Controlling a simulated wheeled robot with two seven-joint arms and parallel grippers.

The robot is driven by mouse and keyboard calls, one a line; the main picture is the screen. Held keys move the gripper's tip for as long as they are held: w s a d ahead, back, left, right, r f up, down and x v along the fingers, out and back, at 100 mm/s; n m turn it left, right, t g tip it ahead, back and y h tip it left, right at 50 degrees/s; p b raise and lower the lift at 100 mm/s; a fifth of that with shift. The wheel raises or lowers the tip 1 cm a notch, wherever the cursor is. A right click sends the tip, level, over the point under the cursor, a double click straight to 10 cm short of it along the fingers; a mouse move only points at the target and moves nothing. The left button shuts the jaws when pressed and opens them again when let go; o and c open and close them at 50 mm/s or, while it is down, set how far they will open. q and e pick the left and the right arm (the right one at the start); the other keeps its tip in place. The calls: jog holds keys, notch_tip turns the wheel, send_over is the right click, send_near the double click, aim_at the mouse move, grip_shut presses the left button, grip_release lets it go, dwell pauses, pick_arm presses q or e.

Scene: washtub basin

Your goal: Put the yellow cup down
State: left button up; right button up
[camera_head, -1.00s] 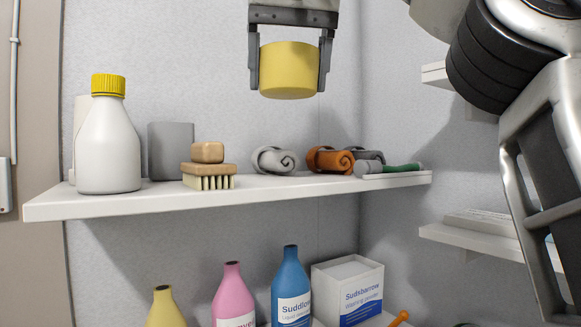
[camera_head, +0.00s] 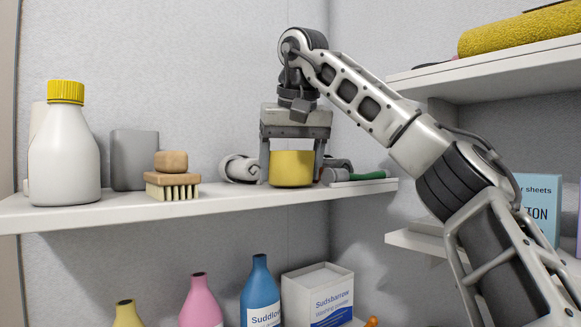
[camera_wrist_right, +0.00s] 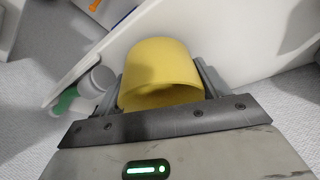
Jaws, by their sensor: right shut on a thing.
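The yellow cup (camera_head: 291,169) is upright between the fingers of my right gripper (camera_head: 292,168), at the white shelf (camera_head: 215,202) near its right end. My right gripper is shut on the cup from above. The cup's base looks level with the shelf top; I cannot tell for sure whether it touches. In the right wrist view the cup (camera_wrist_right: 160,72) sits between the two grey fingers, its opening facing the camera. My left gripper is not in view.
A wooden brush (camera_head: 172,188), a grey box (camera_head: 134,160) and a white bottle (camera_head: 65,150) stand further left. Several bottles and a Sudsbarrow box (camera_head: 318,294) are below.

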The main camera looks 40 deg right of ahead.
jog(key=shift+a+f, duration=0.1)
jog(key=shift+f, duration=0.1)
jog(key=o, duration=0.8)
jog(key=v, duration=1.2)
jog(key=shift+s+r, duration=0.1)
